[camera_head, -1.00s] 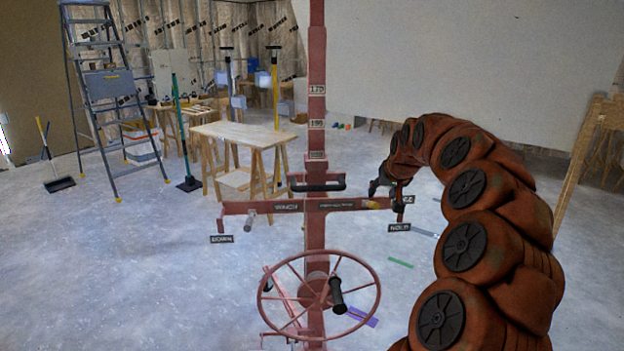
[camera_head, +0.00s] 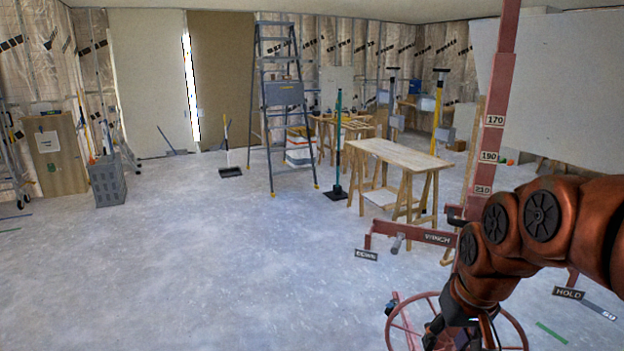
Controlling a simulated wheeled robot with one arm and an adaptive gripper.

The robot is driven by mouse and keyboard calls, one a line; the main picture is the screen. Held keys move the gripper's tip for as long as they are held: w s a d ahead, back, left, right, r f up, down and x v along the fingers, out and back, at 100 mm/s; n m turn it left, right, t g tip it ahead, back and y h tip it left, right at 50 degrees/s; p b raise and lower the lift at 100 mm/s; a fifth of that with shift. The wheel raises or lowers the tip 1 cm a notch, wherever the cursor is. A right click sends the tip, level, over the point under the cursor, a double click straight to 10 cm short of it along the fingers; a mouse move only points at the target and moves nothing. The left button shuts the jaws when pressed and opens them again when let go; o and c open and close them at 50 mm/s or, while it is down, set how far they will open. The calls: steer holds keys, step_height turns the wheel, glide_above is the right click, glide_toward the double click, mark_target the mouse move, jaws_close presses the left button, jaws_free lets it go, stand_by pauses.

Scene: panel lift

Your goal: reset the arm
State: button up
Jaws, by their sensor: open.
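My orange arm reaches in from the right edge and bends down in front of the red panel lift (camera_head: 497,100). My dark gripper (camera_head: 440,335) hangs at the bottom of the picture, in front of the lift's spoked handwheel (camera_head: 397,322). It is open, and I see nothing between its fingers, though its tips are small and partly cut off. I cannot tell whether it touches the wheel. The lift's mast stands tilted in the picture with number labels on it. A crossbar (camera_head: 415,234) with a DOWN tag (camera_head: 366,255) and a HOLD tag (camera_head: 568,293) is partly hidden by my arm.
A wooden trestle table (camera_head: 400,152) stands behind the lift. A grey stepladder (camera_head: 284,95), a broom with dustpan (camera_head: 229,170) and a grey crate (camera_head: 107,182) stand further left. The floor at left and centre (camera_head: 190,260) is clear.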

steer(key=s+a+f+g, duration=0.2)
steer(key=s+f, duration=0.1)
steer(key=s, duration=0.8)
steer(key=s+a+f+g, duration=0.2)
steer(key=s+f, duration=0.2)
steer(key=s, duration=0.6)
steer(key=shift+s+a+f+h, duration=0.15)
steer(key=shift+s+a+h, duration=0.15)
steer(key=shift+s+h, duration=0.1)
